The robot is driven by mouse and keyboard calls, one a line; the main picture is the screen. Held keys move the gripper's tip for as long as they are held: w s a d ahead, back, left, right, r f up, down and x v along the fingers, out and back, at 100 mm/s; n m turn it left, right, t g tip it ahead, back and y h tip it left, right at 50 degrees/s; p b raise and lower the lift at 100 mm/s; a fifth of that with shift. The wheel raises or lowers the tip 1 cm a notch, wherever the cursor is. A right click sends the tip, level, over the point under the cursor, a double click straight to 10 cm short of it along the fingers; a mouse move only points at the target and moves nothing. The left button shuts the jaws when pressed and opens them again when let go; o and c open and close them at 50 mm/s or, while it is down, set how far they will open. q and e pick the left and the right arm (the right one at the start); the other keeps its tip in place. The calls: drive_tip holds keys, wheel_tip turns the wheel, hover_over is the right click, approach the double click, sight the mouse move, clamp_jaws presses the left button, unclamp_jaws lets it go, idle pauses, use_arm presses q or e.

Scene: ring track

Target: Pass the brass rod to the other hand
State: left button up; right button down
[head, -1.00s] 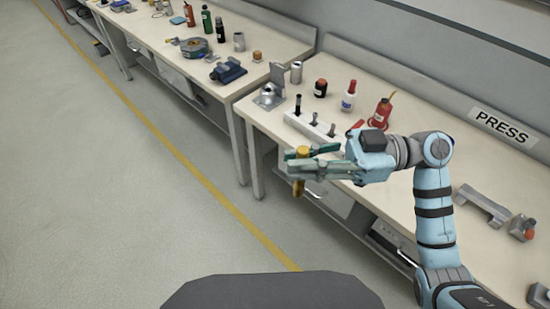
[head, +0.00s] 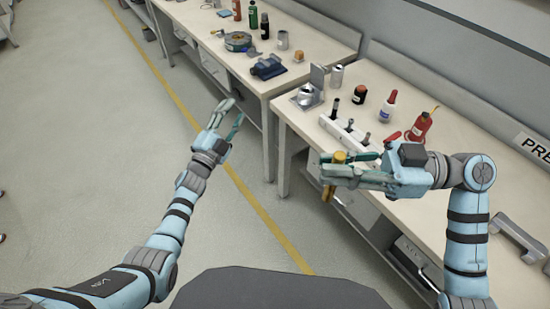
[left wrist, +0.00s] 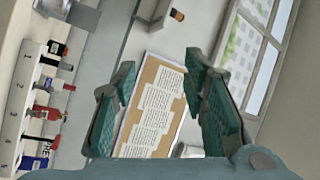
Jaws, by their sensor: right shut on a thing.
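The brass rod (head: 327,192) is upright in my right gripper (head: 345,168), which is shut on it. Its top (head: 339,157) shows above the fingers and its lower end sticks out below them, in front of the bench edge. My left gripper (head: 226,117) is open and empty, left of the rod and apart from it, over the floor in the head view. The left wrist view shows its two spread fingers (left wrist: 165,105) with nothing between them; the rod is not in that view.
A second bench (head: 310,58) stands behind. Free floor lies between my arms.

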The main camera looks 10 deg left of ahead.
use_arm(q)
drive_tip(key=s+d+r+m+g+h, duration=0.5)
drive_tip(key=r+m+h, duration=0.35)
drive_tip(key=m, duration=0.35)
drive_tip(key=s+d+r+m+g+h, duration=0.3)
drive_tip(key=d+r+m+g+h, duration=0.35)
drive_tip(key=r+m, duration=0.4)
use_arm(e)
drive_tip(key=shift+s, duration=0.1)
use_arm(q)
drive_tip(key=s+d+f+m+g+y, duration=0.2)
drive_tip(key=s+f+m+g, duration=0.2)
drive_tip(key=s+m+g, duration=0.45)
drive_tip(key=s+d+f+m+g+y, duration=0.2)
drive_tip(key=s+f+m+g, duration=0.35)
drive_tip(key=m, duration=0.55)
use_arm(e)
drive_tip(key=shift+d, duration=0.1)
use_arm(q)
drive_tip(key=x, duration=1.1)
drive_tip(key=shift+s+d+r, duration=0.2)
drive_tip(key=shift+d+r, duration=0.05)
drive_tip(key=shift+r, duration=0.05)
